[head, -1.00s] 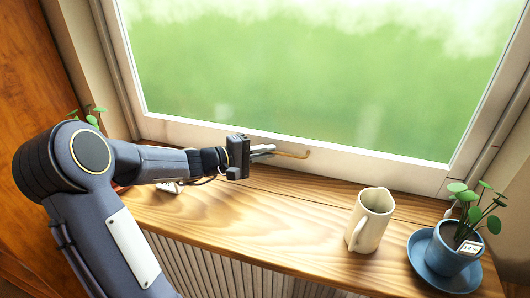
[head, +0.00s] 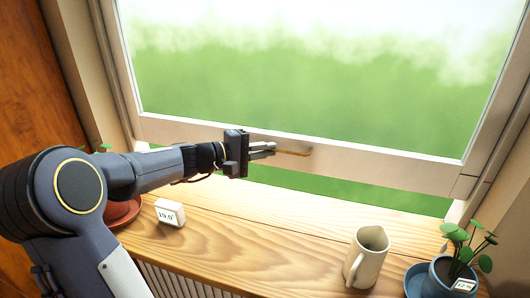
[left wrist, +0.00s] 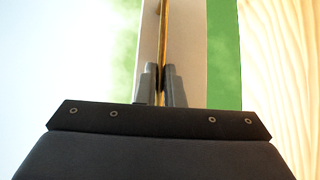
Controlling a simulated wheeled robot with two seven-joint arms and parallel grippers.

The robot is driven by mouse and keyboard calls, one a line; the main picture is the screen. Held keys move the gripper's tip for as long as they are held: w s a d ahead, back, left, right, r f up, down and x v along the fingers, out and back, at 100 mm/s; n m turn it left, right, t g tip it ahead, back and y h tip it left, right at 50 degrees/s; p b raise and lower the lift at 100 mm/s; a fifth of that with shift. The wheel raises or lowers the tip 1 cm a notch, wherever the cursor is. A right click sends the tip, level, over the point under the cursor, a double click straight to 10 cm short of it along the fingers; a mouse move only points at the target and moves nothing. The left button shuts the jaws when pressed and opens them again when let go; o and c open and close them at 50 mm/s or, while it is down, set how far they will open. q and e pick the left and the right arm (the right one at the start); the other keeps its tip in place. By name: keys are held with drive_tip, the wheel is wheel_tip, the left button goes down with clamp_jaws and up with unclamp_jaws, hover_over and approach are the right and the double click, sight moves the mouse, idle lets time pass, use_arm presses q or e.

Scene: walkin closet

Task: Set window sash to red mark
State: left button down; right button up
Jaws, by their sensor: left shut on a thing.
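The white window sash (head: 375,164) stands raised above the wooden sill, with a strip of green outdoors showing under its bottom rail. A brass handle (head: 293,151) sits on the rail. My left gripper (head: 268,149) is at the handle's left part, shut on it. In the left wrist view the two fingers (left wrist: 161,85) close around the brass handle (left wrist: 164,35), with the white rail behind. I see no red mark in these frames. My right gripper is not in view.
On the sill stand a cream pitcher (head: 366,258), a potted plant (head: 455,268) in a blue pot at right, and a small white display (head: 170,213) and terracotta pot (head: 122,212) at left. The middle of the sill (head: 265,225) is clear.

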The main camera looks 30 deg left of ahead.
use_arm(q)
drive_tip(key=c, duration=1.5)
unclamp_jaws()
drive_tip(key=shift+c, duration=0.2)
drive_tip(key=b+v, duration=0.1)
drive_tip(key=v, duration=0.6)
drive_tip(key=shift+s+a, duration=0.25)
drive_tip(key=shift+s, duration=0.1)
drive_tip(key=s+d+f+m+g+p, duration=0.1)
drive_tip(key=s+d+f+m+g, duration=0.15)
drive_tip(key=s+d, duration=0.35)
drive_tip(key=s+d+f+m+g, duration=0.1)
drive_tip(key=s+d+m+g, duration=0.25)
drive_tip(key=d, duration=0.55)
drive_tip(key=s+d+f+m+g+y, duration=0.1)
drive_tip(key=s+f+m+y, duration=0.1)
drive_tip(key=s+f, duration=0.2)
drive_tip(key=s+d+f+m+g+y+p, duration=0.1)
drive_tip(key=s+f+m+y, duration=0.1)
drive_tip(key=s, duration=0.6)
wheel_tip(320, 180, down, 3)
drive_tip(key=shift+s+r+m+y, duration=0.15)
drive_tip(key=shift+s+m+y, duration=0.25)
drive_tip(key=shift+m, duration=0.4)
